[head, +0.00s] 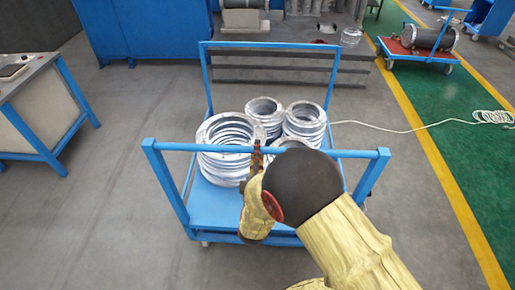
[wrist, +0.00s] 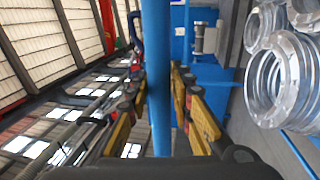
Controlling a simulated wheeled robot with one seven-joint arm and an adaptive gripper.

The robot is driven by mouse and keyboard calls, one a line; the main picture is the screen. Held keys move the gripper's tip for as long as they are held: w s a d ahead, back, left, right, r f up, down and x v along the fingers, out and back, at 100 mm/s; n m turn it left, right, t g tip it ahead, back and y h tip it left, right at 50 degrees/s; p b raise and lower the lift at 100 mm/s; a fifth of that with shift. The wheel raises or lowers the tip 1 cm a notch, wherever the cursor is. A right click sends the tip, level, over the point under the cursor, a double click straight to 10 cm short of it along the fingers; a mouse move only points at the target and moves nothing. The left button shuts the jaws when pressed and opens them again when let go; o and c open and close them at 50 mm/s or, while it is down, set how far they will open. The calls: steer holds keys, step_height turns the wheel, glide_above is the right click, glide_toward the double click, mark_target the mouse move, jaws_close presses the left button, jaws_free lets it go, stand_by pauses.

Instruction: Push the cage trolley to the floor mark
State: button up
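The cage trolley (head: 215,205) is a blue platform cart with an upright frame at each end, carrying several shiny flanged metal rings (head: 225,150). My gripper (head: 257,158) is at the middle of its near top bar (head: 190,147). In the wrist view the bar (wrist: 156,60) runs between the two fingers (wrist: 157,95), which lie close against it on both sides. My arm hides the near right part of the platform. No separate floor mark can be made out; yellow lines (head: 440,170) run along the floor at right.
A workbench (head: 35,110) stands at left. Blue cabinets (head: 140,30) and long dark bars (head: 290,68) lie beyond the trolley. Another blue cart (head: 420,50) stands at back right. A white cable (head: 400,130) crosses the floor at right. Grey floor (head: 120,210) is clear at left.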

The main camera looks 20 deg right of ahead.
steer(key=shift+o, duration=0.6)
steer(key=shift+w+f, duration=0.1)
steer(key=shift+w, duration=0.1)
steer(key=shift+o, duration=1.2)
steer(key=shift+d, duration=0.1)
steer(key=shift+s, duration=0.15)
steer(key=v, duration=1.1)
steer(key=shift+s, duration=0.35)
